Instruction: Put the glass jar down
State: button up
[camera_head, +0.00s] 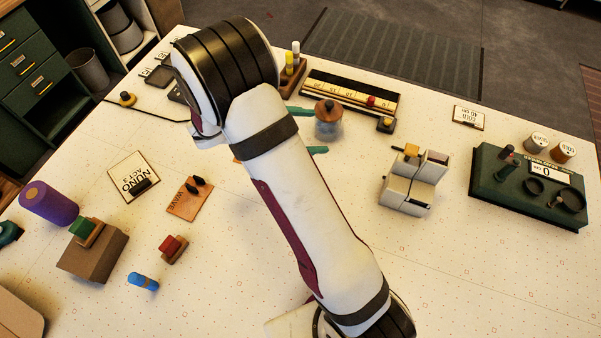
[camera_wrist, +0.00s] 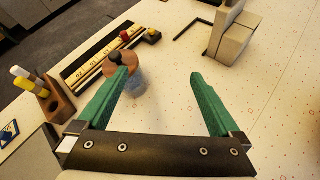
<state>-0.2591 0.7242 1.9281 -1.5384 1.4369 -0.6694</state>
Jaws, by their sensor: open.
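The glass jar (camera_head: 329,126), clear with a round brown wooden lid and dark knob, appears to stand upright on the table, near the long dark scale board. In the wrist view the jar (camera_wrist: 137,84) is by the left fingertip, partly hidden behind that finger. My gripper (camera_head: 320,131) has its green fingers wide apart, with the jar close to their tips in the head view. In the wrist view my gripper (camera_wrist: 160,75) is open and holds nothing; bare table shows between the fingers. The jar's base is not clearly visible.
The scale board (camera_head: 350,92) with a red slider lies behind the jar. A wooden holder with yellow and white tubes (camera_head: 291,72) stands to its left. A grey stepped block (camera_head: 413,183) and a green device (camera_head: 528,188) stand to the right. The front right table is clear.

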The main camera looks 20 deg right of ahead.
jog(key=s+a+r+m+g+y, duration=0.2)
jog(key=s+a+r+m+y, duration=0.15)
jog(key=s+m, duration=0.45)
jog(key=s+a+r+m+g+y, duration=0.15)
jog(key=s+r+m+y, duration=0.4)
jog(key=s, duration=0.55)
jog(key=s+a+m+t+y, duration=0.3)
jog(key=s+a+m+y, duration=0.1)
jog(key=a+m, duration=0.3)
jog(key=shift+s+a+r+y, duration=0.4)
jog(key=shift+s+a, duration=0.25)
jog(key=shift+s, duration=0.15)
jog(key=shift+m, duration=0.25)
